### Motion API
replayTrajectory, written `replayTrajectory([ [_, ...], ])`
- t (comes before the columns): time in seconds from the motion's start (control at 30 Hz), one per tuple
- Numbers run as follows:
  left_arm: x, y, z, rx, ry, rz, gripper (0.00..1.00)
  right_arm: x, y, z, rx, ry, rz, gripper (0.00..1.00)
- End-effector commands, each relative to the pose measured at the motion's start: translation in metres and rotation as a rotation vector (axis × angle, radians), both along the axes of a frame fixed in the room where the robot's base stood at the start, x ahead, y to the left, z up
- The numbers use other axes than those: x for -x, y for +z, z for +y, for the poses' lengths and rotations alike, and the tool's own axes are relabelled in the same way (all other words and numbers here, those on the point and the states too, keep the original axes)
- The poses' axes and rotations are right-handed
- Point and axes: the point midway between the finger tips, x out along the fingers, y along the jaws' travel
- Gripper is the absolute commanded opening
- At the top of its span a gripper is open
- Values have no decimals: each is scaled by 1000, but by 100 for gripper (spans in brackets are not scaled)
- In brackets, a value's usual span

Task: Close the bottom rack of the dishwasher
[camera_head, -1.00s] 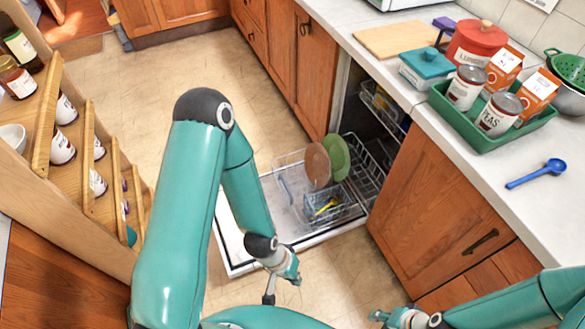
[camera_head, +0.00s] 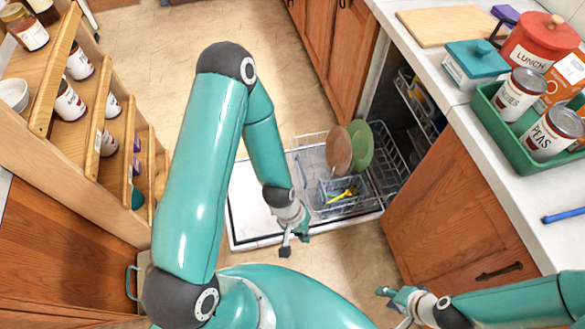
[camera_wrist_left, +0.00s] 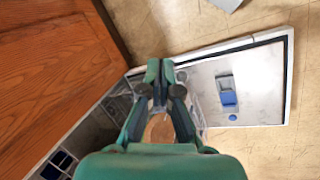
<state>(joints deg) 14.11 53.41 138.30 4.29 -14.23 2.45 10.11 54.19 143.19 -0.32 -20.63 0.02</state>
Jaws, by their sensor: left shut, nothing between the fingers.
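The dishwasher's bottom rack (camera_head: 312,192) is pulled out over its lowered door (camera_head: 250,200). It holds a brown plate (camera_head: 338,150), a green plate (camera_head: 361,147) and a basket (camera_head: 342,190) with yellow and blue items. My left gripper (camera_head: 292,245) is shut and empty, near the door's front edge, on the near side of the rack. In the left wrist view, the shut left gripper (camera_wrist_left: 160,72) covers part of the rack; the brown plate (camera_wrist_left: 160,130) shows between its fingers. My right gripper (camera_head: 388,300) is in front of the cabinet at lower right; its opening is unclear.
An upper rack (camera_head: 416,105) sits inside the dishwasher. A wooden cabinet (camera_head: 450,205) and counter bound the right side. A wooden shelf (camera_head: 95,130) with jars stands at left. Bare floor (camera_head: 175,50) lies beyond the door.

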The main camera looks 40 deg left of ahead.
Motion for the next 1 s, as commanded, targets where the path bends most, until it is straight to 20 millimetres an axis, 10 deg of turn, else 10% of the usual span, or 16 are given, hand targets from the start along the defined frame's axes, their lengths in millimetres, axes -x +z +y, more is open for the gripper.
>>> replayTrajectory([
  [0.2,-50,-108,66,45,525,188,0,0,-93,0,0,0,1,36],
  [0.43,-115,-183,156,284,1182,392,0,0,-185,0,0,0,1,36],
  [0.8,-182,-197,293,800,1717,487,0,0,-272,0,0,0,0,36],
  [1.0,-190,-190,316,904,1767,491,0,0,-282,0,0,0,0,36],
])
